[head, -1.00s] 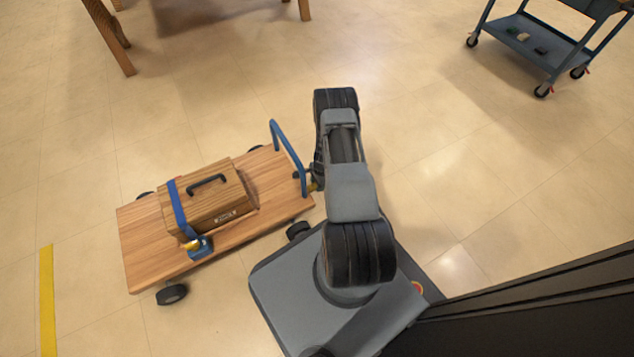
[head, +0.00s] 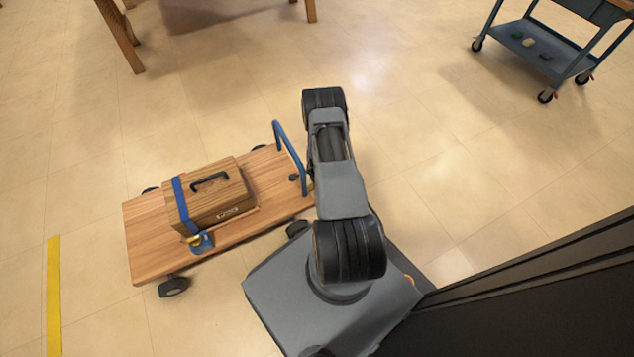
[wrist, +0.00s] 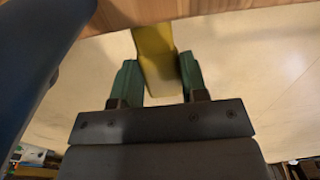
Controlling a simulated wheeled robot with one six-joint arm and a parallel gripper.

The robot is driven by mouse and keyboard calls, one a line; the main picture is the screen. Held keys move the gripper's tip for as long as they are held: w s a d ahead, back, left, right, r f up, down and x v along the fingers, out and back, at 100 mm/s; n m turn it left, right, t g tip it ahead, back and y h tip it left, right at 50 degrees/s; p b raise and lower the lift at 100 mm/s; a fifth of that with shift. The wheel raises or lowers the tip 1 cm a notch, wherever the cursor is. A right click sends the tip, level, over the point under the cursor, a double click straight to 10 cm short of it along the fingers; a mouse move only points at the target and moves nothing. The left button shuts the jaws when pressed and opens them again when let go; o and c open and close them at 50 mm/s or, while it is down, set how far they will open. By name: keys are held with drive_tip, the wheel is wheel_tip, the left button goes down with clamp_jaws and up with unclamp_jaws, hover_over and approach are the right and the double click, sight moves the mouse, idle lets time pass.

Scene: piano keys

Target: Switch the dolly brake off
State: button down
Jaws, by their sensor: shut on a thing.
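The dolly (head: 150,250) is a wooden platform on black wheels, with a blue push handle (head: 288,152) at its right end. A yellow brake lever (wrist: 155,50) sticks out below the wooden deck edge in the wrist view. My gripper (wrist: 159,75) is shut on this lever, with a green fingertip on each side. In the head view my arm hides most of the gripper and lever.
A wooden box (head: 215,195) with a black handle is strapped on the deck by a blue strap (head: 181,205). A blue cart (head: 520,42) stands far right, a wooden table (head: 120,35) at the back. A dark panel (head: 530,300) is at lower right. Floor between is clear.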

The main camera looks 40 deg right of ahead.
drive_tip(key=c, duration=0.6)
unclamp_jaws()
drive_tip(key=shift+s, duration=0.1)
drive_tip(key=shift+c, duration=0.2)
drive_tip(key=shift+a+r+p, duration=0.1)
drive_tip(key=shift+r+p, duration=1.6)
drive_tip(key=shift+r, duration=2.05)
